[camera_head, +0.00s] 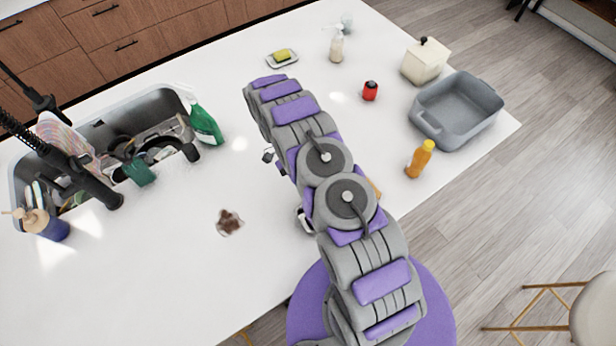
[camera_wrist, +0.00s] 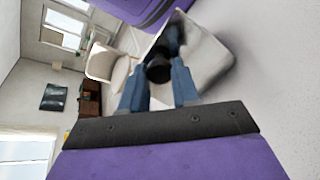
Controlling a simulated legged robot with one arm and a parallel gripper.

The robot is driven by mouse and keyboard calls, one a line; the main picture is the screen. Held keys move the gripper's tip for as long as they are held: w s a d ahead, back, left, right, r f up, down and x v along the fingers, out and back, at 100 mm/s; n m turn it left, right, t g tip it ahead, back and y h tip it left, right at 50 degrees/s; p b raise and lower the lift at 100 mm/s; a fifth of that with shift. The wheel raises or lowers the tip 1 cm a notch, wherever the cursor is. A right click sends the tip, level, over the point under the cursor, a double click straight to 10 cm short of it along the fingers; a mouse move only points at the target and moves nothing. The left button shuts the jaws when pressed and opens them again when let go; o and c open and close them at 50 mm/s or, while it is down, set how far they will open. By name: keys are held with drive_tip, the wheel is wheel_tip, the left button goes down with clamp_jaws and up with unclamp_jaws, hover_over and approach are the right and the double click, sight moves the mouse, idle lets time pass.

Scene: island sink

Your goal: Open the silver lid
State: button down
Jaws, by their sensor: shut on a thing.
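In the wrist view, the two blue-grey fingers of my gripper (camera_wrist: 160,86) are closed around a dark rounded knob (camera_wrist: 159,68). Behind the knob is a pale grey, blurred, tilted surface (camera_wrist: 209,58) that looks like the silver lid. I cannot tell whether it touches anything below. In the head view my folded arm hides the fingers and most of what they hold.
On the white island (camera_head: 180,265) stand a white canister (camera_head: 424,64), grey tub (camera_head: 463,108), orange bottle (camera_head: 419,159), red jar (camera_head: 370,91) and green spray bottle (camera_head: 205,124). The sink (camera_head: 172,101) holds dishes.

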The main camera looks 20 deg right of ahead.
drive_tip(key=shift+w+a+f, duration=0.15)
drive_tip(key=shift+w+a, duration=0.2)
drive_tip(key=shift+w, duration=0.05)
drive_tip(key=shift+d, duration=0.1)
drive_tip(key=c, duration=0.9)
unclamp_jaws()
drive_tip(key=shift+d, duration=0.1)
drive_tip(key=shift+o, duration=0.5)
